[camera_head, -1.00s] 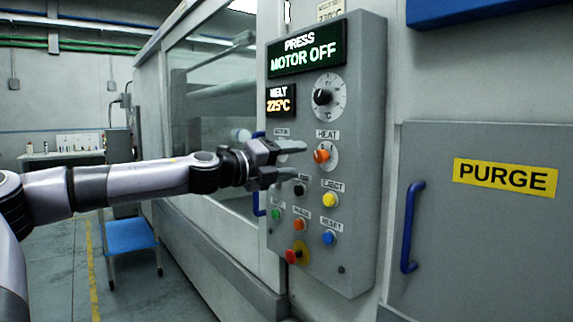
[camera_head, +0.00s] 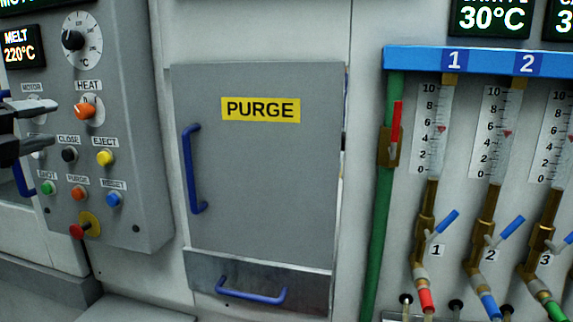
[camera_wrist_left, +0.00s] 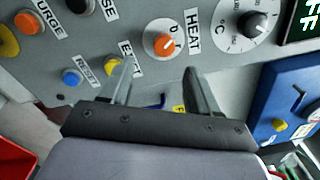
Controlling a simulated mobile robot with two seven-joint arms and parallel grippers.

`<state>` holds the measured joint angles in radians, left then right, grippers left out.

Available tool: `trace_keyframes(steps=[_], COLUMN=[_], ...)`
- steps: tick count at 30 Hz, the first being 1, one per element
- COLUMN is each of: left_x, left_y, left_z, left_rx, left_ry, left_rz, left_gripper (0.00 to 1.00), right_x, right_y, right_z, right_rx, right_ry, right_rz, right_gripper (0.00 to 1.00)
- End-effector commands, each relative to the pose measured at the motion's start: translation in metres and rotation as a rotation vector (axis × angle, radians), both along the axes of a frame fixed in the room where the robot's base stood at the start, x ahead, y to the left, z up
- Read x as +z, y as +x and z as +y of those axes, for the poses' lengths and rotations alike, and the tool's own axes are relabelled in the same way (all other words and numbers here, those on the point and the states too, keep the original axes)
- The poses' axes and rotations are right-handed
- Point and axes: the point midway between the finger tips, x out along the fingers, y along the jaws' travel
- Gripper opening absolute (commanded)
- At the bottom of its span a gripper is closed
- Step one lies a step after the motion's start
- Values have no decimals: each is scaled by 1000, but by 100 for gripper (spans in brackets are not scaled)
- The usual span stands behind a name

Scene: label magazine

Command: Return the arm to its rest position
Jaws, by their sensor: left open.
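My left gripper (camera_head: 48,126) shows at the left edge of the head view, open and empty. It is in front of the control panel (camera_head: 140,205), beside the orange HEAT knob (camera_head: 86,109) and over the MOTOR control, which is partly hidden. In the left wrist view its two fingers (camera_wrist_left: 158,72) are spread, with the HEAT knob (camera_wrist_left: 165,45) beyond them. Most of my left arm is outside the head view. My right gripper is not in view.
A grey PURGE door (camera_head: 260,165) with a blue handle (camera_head: 190,170) stands right of the panel. Farther right are a green pipe (camera_head: 381,220) and flow tubes with blue levers (camera_head: 440,222). The wrist view shows a red bin (camera_wrist_left: 15,160) at lower left.

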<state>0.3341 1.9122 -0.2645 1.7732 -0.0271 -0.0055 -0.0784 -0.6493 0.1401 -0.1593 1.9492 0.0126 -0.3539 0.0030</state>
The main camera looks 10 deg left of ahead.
Motion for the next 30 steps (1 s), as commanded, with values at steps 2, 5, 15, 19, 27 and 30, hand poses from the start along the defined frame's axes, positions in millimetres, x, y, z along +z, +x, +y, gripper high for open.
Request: trace_keyframes(steps=[2,5,15,19,27,30], left_x=[-24,-68,-245,-306,-413,-444], left_y=[7,17,18,3,-48,-72], left_z=[-4,-13,-65,-91,-152,-176], left_rx=[-15,-34,-48,-24,73,127], left_ry=[-51,-150,-582,-748,-1091,-1217], left_rz=[26,73,268,341,483,531], left_gripper=[61,61,61,61,61,61], right_x=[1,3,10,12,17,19], right_y=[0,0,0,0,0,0], right_z=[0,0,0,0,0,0], right_rx=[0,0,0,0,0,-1], right_ry=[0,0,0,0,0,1], right_rz=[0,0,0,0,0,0], right_gripper=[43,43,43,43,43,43])
